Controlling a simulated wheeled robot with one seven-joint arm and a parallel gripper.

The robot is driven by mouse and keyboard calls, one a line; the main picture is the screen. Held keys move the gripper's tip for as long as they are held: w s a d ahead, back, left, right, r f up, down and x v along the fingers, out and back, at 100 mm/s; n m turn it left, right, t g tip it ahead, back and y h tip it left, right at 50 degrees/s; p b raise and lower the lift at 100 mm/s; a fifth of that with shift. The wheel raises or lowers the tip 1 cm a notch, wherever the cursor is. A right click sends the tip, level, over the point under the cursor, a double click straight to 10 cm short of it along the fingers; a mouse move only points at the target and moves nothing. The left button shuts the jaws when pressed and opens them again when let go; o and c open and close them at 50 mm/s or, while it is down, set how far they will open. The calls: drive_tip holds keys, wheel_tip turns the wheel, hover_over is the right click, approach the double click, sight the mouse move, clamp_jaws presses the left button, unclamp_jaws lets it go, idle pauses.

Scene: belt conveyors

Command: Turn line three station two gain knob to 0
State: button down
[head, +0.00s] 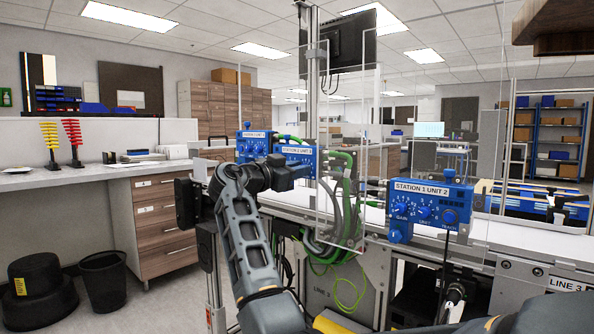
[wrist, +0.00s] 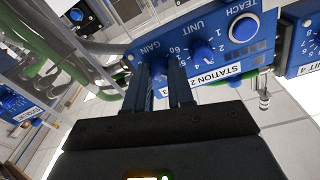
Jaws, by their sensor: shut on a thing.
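The blue station 2 panel (head: 299,152) stands behind the conveyor's near edge in the head view, partly hidden by my arm. In the wrist view the panel (wrist: 225,50) appears tilted, with a white STATION 2 label, a UNIT knob (wrist: 203,53) and a round TEACH button (wrist: 243,28). The blue GAIN knob (wrist: 157,71) lies between the two fingers of my gripper (wrist: 159,73), which is shut on it. The fingers cover part of its dial, and I cannot read its setting. In the head view my gripper's fingertips are too small and hidden to make out.
Green hoses (head: 340,185) hang beside the station 2 panel. Another blue panel (head: 253,142) is at left.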

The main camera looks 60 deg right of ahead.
drive_tip(key=shift+n+t+h+p, duration=0.15)
drive_tip(key=shift+n+t+p, duration=0.2)
drive_tip(key=shift+n+p, duration=2.95)
drive_tip(key=shift+n+t+h+p, duration=0.25)
drive_tip(key=shift+n+p, duration=1.3)
drive_tip(key=shift+n, duration=3.45)
drive_tip(key=shift+t, duration=0.3)
drive_tip(key=c, duration=1)
unclamp_jaws()
drive_tip(key=shift+b+v, duration=0.6)
drive_tip(key=shift+v, duration=3.35)
